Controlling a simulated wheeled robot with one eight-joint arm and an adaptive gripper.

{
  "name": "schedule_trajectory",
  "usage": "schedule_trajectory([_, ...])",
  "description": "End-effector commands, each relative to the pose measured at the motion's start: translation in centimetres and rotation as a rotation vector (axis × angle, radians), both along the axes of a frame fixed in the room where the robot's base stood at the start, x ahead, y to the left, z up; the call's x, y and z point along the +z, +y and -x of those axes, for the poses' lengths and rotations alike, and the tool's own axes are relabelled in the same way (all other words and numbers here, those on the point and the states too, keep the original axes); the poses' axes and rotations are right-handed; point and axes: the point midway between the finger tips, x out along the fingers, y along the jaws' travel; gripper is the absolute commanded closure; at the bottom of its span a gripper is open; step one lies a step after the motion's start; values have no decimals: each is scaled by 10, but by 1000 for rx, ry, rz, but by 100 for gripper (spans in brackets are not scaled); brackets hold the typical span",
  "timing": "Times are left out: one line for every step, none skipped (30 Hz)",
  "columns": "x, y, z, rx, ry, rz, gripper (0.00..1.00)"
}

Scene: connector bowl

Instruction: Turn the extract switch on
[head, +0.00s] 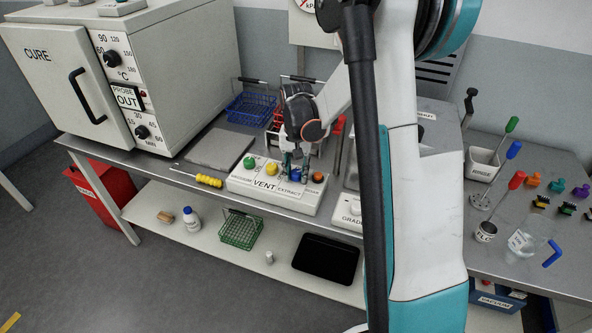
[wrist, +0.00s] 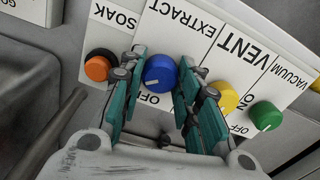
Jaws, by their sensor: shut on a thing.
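The extract switch is a round blue knob (wrist: 161,73) on a white switch box (head: 236,186), below the word EXTRACT in the wrist view. My gripper (wrist: 162,58) has its teal fingers on both sides of this knob and is shut on it. A short white mark shows on the knob's lower left, with partly hidden OFF lettering beneath. In the head view my gripper (head: 291,160) reaches down to the box and partly covers the blue knob (head: 295,176).
An orange knob (wrist: 97,68) is just left of my fingers; a yellow knob (wrist: 227,97) and a green knob (wrist: 266,115) are to the right. Behind the box are blue (head: 251,107) and red wire baskets. A yellow-handled tool (head: 208,181) lies left of it.

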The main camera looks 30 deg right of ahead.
Motion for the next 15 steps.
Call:
schedule_trajectory([0,0,0,-43,0,0,93])
schedule_trajectory([0,0,0,-72,0,0,93])
schedule_trajectory([0,0,0,-110,0,0,93])
schedule_trajectory([0,0,0,-138,0,0,93])
schedule_trajectory([0,0,0,-167,0,0,93])
schedule_trajectory([0,0,0,-203,0,0,93])
schedule_trajectory([0,0,0,-231,0,0,93])
schedule_trajectory([0,0,0,-258,0,0,93])
schedule_trajectory([0,0,0,-293,0,0,93])
schedule_trajectory([0,0,0,-319,0,0,93])
schedule_trajectory([0,0,0,-344,0,0,93])
schedule_trajectory([0,0,0,-376,0,0,93])
schedule_trajectory([0,0,0,-399,0,0,93])
schedule_trajectory([0,0,0,-420,0,0,93])
schedule_trajectory([0,0,0,-448,0,0,93])
